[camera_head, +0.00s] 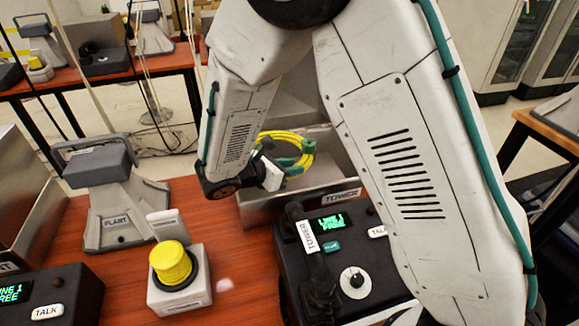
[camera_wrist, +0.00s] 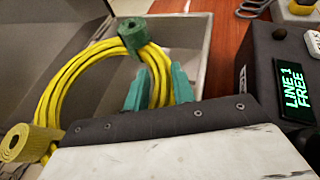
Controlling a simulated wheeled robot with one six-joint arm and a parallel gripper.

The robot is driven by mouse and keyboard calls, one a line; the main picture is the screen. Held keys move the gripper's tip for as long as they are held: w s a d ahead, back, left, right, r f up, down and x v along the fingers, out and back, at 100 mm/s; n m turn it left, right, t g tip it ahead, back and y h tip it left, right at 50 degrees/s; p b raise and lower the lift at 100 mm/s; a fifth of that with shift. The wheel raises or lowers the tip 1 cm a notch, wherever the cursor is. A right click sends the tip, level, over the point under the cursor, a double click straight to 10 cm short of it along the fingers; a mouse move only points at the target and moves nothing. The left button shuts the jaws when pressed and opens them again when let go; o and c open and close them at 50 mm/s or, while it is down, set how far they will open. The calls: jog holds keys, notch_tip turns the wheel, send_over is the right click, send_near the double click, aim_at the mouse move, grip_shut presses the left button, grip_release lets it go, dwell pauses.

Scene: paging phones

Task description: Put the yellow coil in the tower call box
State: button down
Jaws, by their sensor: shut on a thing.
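The yellow coil (camera_head: 277,135) is a ring of yellow cable with a green wrap and a yellow wrap; it also shows in the wrist view (camera_wrist: 64,92). My gripper (camera_head: 298,163) has teal fingers, which also show in the wrist view (camera_wrist: 158,88), shut on the coil's near side. The tower call box (camera_head: 280,208) is an open grey metal box with a TOWER label on its front wall. Its grey inner wall shows in the wrist view (camera_wrist: 188,42). The coil is over or within its opening; I cannot tell whether it touches the bottom. My arm hides part of the box.
A black TOWER phone (camera_head: 290,262) with a green "LINE 1 FREE" screen stands before the box. A yellow-topped button (camera_head: 173,263) and a grey PLANT stand (camera_head: 118,200) are to the left. Another metal box (camera_head: 22,205) stands at the left edge.

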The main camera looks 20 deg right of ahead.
jog(key=shift+f, duration=0.1)
jog(key=shift+f, duration=0.5)
jog(key=c, duration=1.2)
grip_release()
jog(key=shift+o, duration=0.2)
jog(key=shift+r, duration=0.1)
